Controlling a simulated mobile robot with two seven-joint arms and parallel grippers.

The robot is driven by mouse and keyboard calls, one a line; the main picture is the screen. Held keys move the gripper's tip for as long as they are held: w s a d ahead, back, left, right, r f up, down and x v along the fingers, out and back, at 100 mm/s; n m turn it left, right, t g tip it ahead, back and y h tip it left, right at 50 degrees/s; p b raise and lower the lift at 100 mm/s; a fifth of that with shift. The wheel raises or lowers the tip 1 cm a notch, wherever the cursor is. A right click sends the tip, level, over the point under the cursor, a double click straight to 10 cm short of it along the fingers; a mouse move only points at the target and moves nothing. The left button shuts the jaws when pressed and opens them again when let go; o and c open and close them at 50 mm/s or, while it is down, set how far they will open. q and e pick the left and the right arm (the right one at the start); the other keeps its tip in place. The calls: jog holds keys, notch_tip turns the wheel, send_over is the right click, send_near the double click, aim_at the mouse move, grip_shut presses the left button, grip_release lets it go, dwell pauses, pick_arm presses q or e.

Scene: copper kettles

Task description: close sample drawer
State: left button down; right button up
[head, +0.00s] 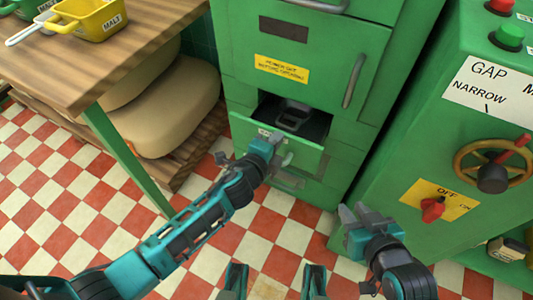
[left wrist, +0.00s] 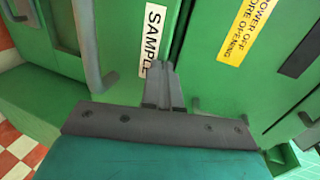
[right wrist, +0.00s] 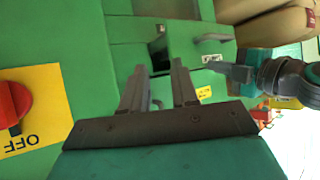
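The sample drawer (head: 303,154) stands pulled out of the green cabinet in the head view, its dark inside showing a grey object (head: 294,113). My left gripper (head: 268,143) is at the left part of the drawer front, partly hiding its label. In the left wrist view, the left fingers (left wrist: 163,85) are together and empty, close to the white SAMPLE label (left wrist: 152,38); I cannot tell if they touch the front. My right gripper (head: 352,215) is apart from the drawer, to its lower right. Its fingers (right wrist: 158,88) are spread and empty in the right wrist view.
A green machine (head: 400,155) with a red OFF knob (head: 432,209) and handwheel (head: 492,178) stands at right. A wooden table (head: 100,60) with a yellow MALT scoop (head: 95,20) is at left, with sacks (head: 165,110) below. Checkered floor (head: 60,215) is open in front.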

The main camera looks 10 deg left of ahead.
pick_arm(q)
jog(key=w+d+b, duration=0.1)
jog(key=w+d, duration=0.1)
jog(key=w, duration=0.5)
jog(key=shift+w+d+b, duration=0.25)
jog(key=shift+d+b, duration=0.05)
jog(key=shift+d, duration=0.1)
